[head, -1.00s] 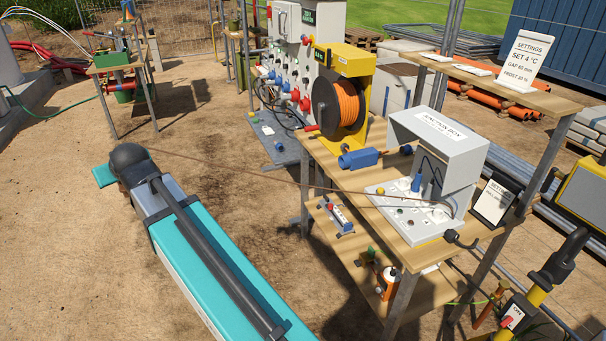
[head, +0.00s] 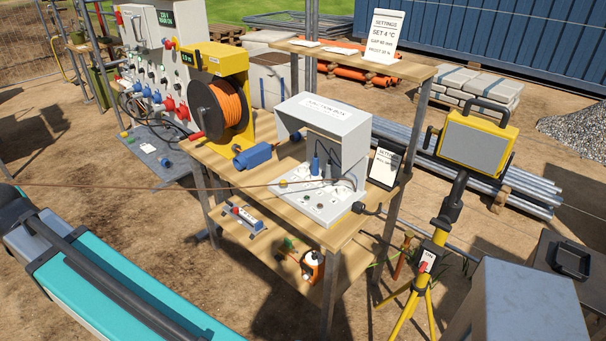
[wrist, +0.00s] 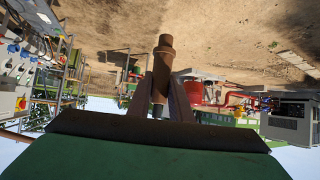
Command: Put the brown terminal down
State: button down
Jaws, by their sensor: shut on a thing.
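In the wrist view my gripper (wrist: 162,82) is shut on the brown terminal (wrist: 163,58), a stepped brown cylinder that sticks out past the fingertips over bare ground. The gripper and terminal are not visible in the head view. There a thin brown cable (head: 130,187) runs from the left edge, past my arm, to the white panel (head: 318,208) of the junction box (head: 325,117). The box stands on the wooden bench (head: 255,195), with its hood over the panel. A blue plug (head: 315,166) stands in the panel. My gripper is well away from the bench.
An orange cable reel (head: 232,105) and a blue connector (head: 254,155) are on the bench's left part. A settings sign (head: 383,168) stands at its right end. A yellow work light (head: 474,145) on a tripod stands to the right. The lower shelf (head: 268,265) holds small items.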

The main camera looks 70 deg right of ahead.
jog(key=s+d+f+m+h+b, duration=0.15)
jog(key=d+f, duration=0.25)
jog(key=d, duration=0.8)
jog(key=d+f+b, duration=0.3)
jog(key=d+f, duration=0.2)
jog(key=d, duration=0.6)
jog(key=d+f+b, duration=0.3)
jog(key=d+f, duration=0.1)
jog(key=d, duration=0.8)
jog(key=s+d+f+b, duration=0.1)
jog(key=s+d+f, duration=0.2)
jog(key=d, duration=0.6)
jog(key=s+d+f+m+h+b, duration=0.1)
jog(key=s+d+f+b, duration=0.1)
jog(key=s+d, duration=0.5)
jog(key=s+d+f+m+h+b, duration=0.1)
jog(key=s+d+f, duration=0.3)
jog(key=d, duration=0.8)
jog(key=shift+s+d+b, duration=0.4)
jog(key=shift+s+b, duration=0.35)
jog(key=shift+s, duration=0.3)
jog(key=shift+r, duration=0.1)
jog(key=s+d+p, duration=0.2)
jog(key=d, duration=0.6)
jog(key=s+d+p, duration=0.1)
jog(key=s+d, duration=0.2)
jog(key=d, duration=0.6)
jog(key=shift+s+p, duration=0.35)
